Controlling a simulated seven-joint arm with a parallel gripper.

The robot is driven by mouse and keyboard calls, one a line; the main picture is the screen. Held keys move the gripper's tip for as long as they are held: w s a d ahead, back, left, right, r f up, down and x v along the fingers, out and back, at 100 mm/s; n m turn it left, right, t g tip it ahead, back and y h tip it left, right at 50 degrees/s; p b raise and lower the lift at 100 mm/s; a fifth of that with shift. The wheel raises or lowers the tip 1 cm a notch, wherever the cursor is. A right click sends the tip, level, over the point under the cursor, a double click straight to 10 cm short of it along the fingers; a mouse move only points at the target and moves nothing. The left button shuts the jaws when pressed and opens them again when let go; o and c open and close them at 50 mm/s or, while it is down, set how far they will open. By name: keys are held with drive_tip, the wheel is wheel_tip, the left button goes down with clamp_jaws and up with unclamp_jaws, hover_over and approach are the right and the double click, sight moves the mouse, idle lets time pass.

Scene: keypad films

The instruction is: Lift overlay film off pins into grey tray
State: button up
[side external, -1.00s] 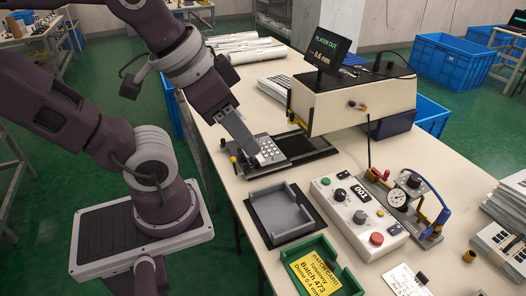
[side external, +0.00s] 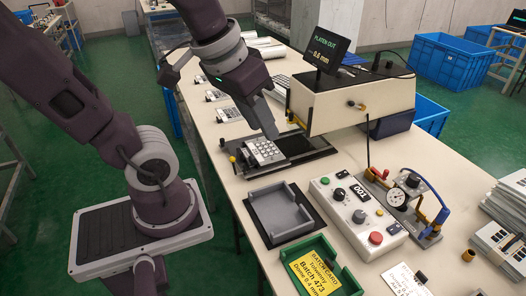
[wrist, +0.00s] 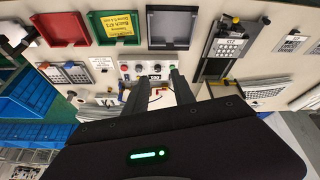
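The overlay film (side external: 264,152), pale with a dark key grid, lies on the dark platen fixture (side external: 300,160) beside the press. It also shows in the wrist view (wrist: 227,47), to the right of my fingers. The pins under it are too small to make out. The grey tray (side external: 282,212) is empty on a dark mat in front of the fixture; the wrist view shows it too (wrist: 171,28). My gripper (side external: 274,136) is just behind and above the film, apart from it. Its two fingers (wrist: 163,80) are spread with nothing between them.
The press (side external: 350,100) stands over the fixture's right end. A control box (side external: 355,215) and gauge stand (side external: 408,200) are right of the tray. A green tray (side external: 325,265) with a yellow card is in front. Several keypads (side external: 228,113) lie at the table's left edge.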

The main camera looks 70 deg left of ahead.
drive_tip(key=w+a+f+n+g, duration=0.2)
drive_tip(key=w+a+f+n, duration=0.35)
drive_tip(key=w+a, duration=0.3)
drive_tip(key=n+g, duration=0.3)
drive_tip(key=n, duration=0.6)
hover_over(252, 160)
wheel_tip(252, 160, down, 15)
drive_tip(key=shift+n+h, duration=0.3)
drive_tip(key=shift+n, duration=0.05)
wheel_tip(252, 160, down, 8)
drive_tip(key=shift+r, duration=0.1)
drive_tip(key=shift+f, duration=0.2)
clamp_jaws()
